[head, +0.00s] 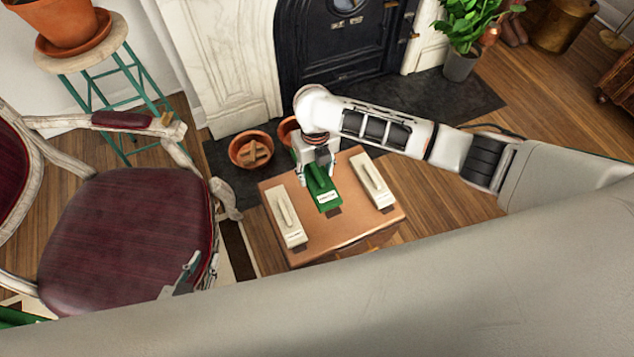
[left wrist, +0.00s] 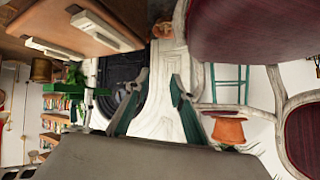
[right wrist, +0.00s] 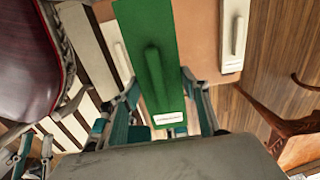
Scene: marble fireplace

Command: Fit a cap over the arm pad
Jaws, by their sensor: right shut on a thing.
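My right gripper (head: 318,160) is shut on a green cap (head: 323,190) with a raised grip and a white label. The cap is over the small table and seems a little above it. It fills the middle of the right wrist view (right wrist: 148,50), between the fingers (right wrist: 165,105). The dark red arm pad (head: 122,119) lies on the far arm of the cream-framed chair, bare and apart from the cap. My left gripper (head: 188,272) is by the front of the chair seat, its lower part hidden by my arm. In the left wrist view its fingers (left wrist: 158,105) are apart and empty.
Two cream caps (head: 286,218) (head: 372,180) lie on the small table (head: 345,231). The red chair seat (head: 130,230) is at left. A teal-legged stool (head: 85,58) with a terracotta pot stands behind the arm pad. Terracotta pots (head: 251,149) sit behind the table.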

